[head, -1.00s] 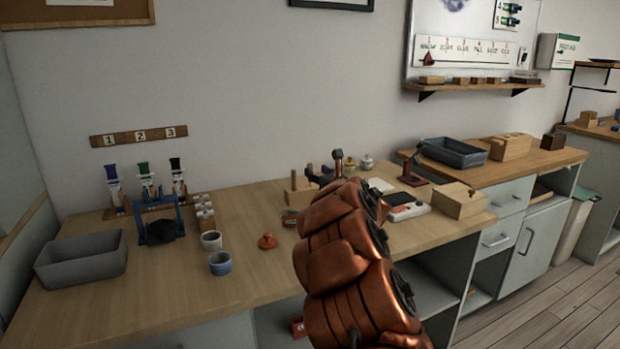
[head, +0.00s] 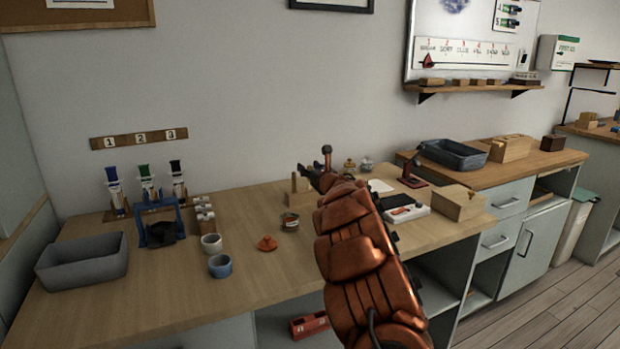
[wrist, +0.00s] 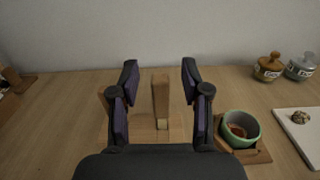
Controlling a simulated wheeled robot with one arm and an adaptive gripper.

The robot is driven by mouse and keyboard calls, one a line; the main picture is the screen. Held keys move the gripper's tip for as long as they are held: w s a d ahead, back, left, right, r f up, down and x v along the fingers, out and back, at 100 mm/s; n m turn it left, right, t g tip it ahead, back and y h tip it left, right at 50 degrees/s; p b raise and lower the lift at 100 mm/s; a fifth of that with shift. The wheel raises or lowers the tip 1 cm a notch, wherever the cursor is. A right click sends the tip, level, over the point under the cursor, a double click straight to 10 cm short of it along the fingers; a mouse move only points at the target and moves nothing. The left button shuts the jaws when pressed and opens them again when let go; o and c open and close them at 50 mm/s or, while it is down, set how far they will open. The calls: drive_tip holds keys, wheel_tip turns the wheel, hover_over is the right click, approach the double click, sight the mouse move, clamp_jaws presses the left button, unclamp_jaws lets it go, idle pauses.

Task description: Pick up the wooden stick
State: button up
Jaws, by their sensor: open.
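The wooden stick (wrist: 160,96) stands upright in a wooden block (wrist: 146,131) on the worktop in the wrist view. In the head view the stick (head: 293,182) and its block (head: 298,197) are just left of my gripper (head: 313,174). In the wrist view my gripper (wrist: 160,82) is open, with one dark finger on each side of the stick and visible gaps between. How far the fingertips are from the stick in depth is hard to tell. The palm hides the nearer worktop.
A green bowl (wrist: 240,127) stands on a wooden base close to the right finger. Lidded jars (wrist: 268,66) and a white board (wrist: 304,133) are farther right. An orange lid (head: 266,243) and blue cup (head: 220,266) lie to the left. A wall rises behind.

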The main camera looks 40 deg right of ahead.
clamp_jaws()
idle(0.3)
